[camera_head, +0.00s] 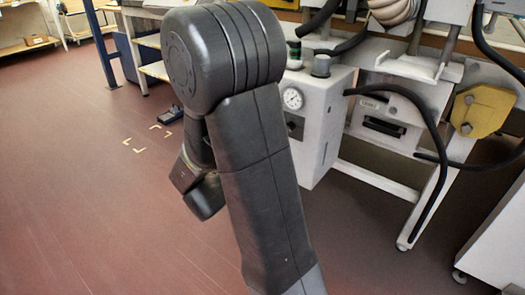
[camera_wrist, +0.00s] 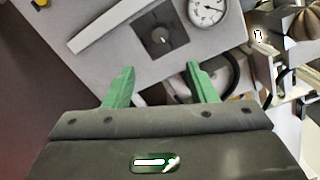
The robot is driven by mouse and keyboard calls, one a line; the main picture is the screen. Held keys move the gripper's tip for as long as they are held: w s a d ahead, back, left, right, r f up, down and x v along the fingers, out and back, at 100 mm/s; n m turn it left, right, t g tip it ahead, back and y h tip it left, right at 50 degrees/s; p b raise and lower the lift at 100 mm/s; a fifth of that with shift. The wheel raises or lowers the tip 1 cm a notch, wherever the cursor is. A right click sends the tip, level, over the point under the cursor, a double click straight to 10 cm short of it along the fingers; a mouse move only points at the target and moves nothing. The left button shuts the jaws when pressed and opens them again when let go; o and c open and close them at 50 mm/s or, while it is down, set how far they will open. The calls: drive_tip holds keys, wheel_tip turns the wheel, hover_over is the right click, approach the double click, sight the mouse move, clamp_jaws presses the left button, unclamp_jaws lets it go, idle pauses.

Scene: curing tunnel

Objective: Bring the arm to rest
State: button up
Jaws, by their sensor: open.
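My gripper (camera_wrist: 160,85) shows in the wrist view with two green fingers standing well apart. It is open, and nothing shows between the fingertips except the machine behind. My dark grey arm rises through the middle of the head view and bends at a large rounded joint near the top. The fingers are not visible in the head view. In the wrist view the fingers point toward a light grey control box (camera_wrist: 115,50) with a black knob (camera_wrist: 158,39) and a round gauge (camera_wrist: 207,10). I cannot tell the distance to the box.
In the head view the control box (camera_head: 324,125) and its gauge (camera_head: 292,98) stand just right of my arm. A white machine frame (camera_head: 380,181) with black hoses and a yellow part (camera_head: 482,110) fills the right. Open reddish floor (camera_head: 90,200) lies left, with yellow corner marks (camera_head: 134,149).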

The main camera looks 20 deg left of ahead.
sight(287, 129)
drive_tip(key=b+x, duration=0.3)
drive_tip(key=x, duration=1.1)
drive_tip(key=shift+s+a, duration=0.15)
drive_tip(key=shift+s, duration=0.05)
drive_tip(key=n+p, duration=0.1)
drive_tip(key=n, duration=0.2)
drive_tip(key=n+p, duration=0.1)
drive_tip(key=n, duration=0.5)
drive_tip(key=shift+w+r+g+p, duration=0.15)
drive_tip(key=shift+r+g+p, duration=0.15)
drive_tip(key=shift+r+p, duration=0.1)
drive_tip(key=n+p, duration=0.3)
drive_tip(key=p, duration=0.1)
drive_tip(key=shift+n+h, duration=0.3)
drive_tip(key=shift+n, duration=0.1)
drive_tip(key=n+p, duration=0.3)
drive_tip(key=p, duration=0.1)
drive_tip(key=shift+a, duration=0.1)
drive_tip(key=shift+f+n+h+p, duration=0.15)
drive_tip(key=shift+n+h+p, duration=0.25)
drive_tip(key=shift+n+p, duration=1)
